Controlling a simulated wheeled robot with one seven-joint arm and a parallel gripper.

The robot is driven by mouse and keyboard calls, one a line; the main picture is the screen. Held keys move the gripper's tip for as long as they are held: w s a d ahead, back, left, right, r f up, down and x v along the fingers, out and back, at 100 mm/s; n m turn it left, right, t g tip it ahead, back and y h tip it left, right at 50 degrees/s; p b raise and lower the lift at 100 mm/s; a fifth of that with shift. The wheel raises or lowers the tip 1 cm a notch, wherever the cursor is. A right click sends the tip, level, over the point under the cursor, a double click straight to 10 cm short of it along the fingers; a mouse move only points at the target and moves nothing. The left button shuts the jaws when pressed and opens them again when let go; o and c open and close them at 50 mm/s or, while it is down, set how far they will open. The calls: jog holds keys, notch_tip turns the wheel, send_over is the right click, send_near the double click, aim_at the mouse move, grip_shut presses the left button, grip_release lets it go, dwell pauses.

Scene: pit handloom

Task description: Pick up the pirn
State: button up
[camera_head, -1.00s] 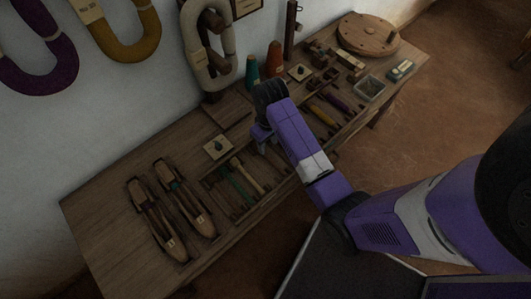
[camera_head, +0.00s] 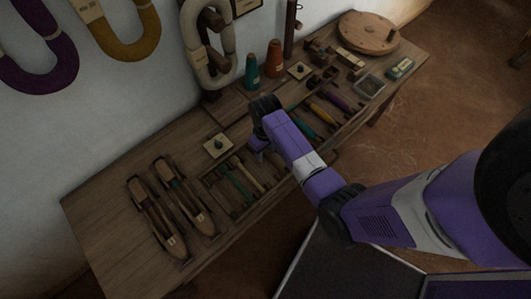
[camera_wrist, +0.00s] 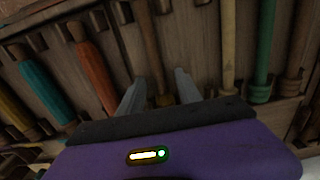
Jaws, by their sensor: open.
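The task does not say which pirn. In the wrist view a teal pirn (camera_wrist: 45,90) and an orange-red pirn (camera_wrist: 95,75) lie left of my gripper (camera_wrist: 156,88). A cream pirn (camera_wrist: 228,45) and a green pirn (camera_wrist: 263,50) lie to its right. My gripper is open, its fingers pointing at the rack; a dark brown strip or slot shows between them, and I cannot tell whether it is a bare pirn. In the head view my gripper (camera_head: 258,144) is over the middle of the rack, partly hidden by my arm.
The wooden bench (camera_head: 110,205) carries two boat shuttles (camera_head: 153,215) at the left. Teal and orange cones (camera_head: 273,60) stand behind the rack. A round wooden disc (camera_head: 368,33) lies at the far right. The bench's left front is clear.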

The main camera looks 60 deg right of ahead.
grip_shut()
jog(key=shift+r, duration=0.1)
